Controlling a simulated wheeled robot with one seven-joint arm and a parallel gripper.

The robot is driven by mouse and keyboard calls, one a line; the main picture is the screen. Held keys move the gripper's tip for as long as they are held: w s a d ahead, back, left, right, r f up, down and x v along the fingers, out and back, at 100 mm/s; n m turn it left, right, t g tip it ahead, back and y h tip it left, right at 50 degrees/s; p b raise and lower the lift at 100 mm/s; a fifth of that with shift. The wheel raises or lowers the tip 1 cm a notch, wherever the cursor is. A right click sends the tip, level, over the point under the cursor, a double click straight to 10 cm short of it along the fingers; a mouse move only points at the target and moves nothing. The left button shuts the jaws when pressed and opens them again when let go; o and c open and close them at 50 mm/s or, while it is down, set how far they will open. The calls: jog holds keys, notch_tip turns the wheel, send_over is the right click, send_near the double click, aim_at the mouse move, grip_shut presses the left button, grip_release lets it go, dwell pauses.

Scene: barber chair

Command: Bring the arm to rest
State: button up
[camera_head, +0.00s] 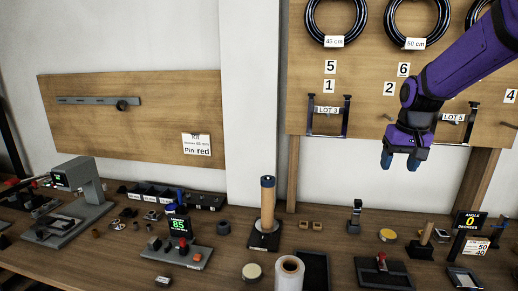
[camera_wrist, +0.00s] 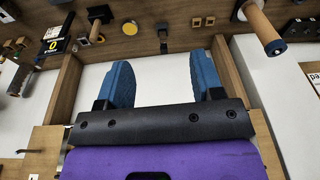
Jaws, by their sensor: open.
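My purple arm reaches in from the upper right in the head view. My gripper (camera_head: 402,160) hangs in front of the pegboard, above the workbench, with blue fingers pointing down. In the wrist view, the gripper (camera_wrist: 163,85) shows its two blue fingers spread apart with nothing between them. It touches nothing that I can see.
The wooden workbench (camera_head: 130,265) carries a post with a wooden roll (camera_head: 268,205), a white roll (camera_head: 289,272), a small black stand (camera_head: 356,215) and a display reading 0 (camera_head: 468,222). The pegboard (camera_head: 355,75) holds black coils (camera_head: 336,20) and brackets. Open air surrounds the gripper.

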jog(key=s+a+r+t, duration=0.1)
jog(key=s+a+r, duration=0.1)
jog(key=s, duration=1.2)
jog(key=s+a+r+n+t, duration=0.1)
jog(key=s+a+r+t, duration=0.1)
jog(key=s, duration=1.3)
notch_tip(320, 180, up, 2)
jog(key=shift+a, duration=0.5)
